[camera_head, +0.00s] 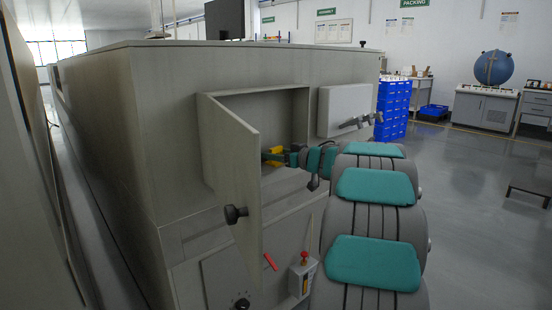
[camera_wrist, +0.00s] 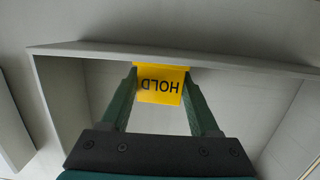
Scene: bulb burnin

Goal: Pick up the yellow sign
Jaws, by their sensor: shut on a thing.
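The yellow sign (camera_wrist: 160,88) reads "HOLD" and shows upside down in the wrist view, between the green fingers of my gripper (camera_wrist: 160,92). My gripper is shut on it. In the head view the yellow sign (camera_head: 276,155) is a small patch at my gripper (camera_head: 277,157), inside the open grey compartment (camera_head: 262,103). Much of the sign is hidden there by the gripper. In the wrist view its top edge is close to the compartment's edge; I cannot tell if they touch.
The compartment's hinged door (camera_head: 232,165) stands open on the left, with a black knob (camera_head: 234,214). A grey box (camera_head: 345,108) with a handle is right of the opening. Blue crates (camera_head: 393,108) stand farther back, with open floor at right.

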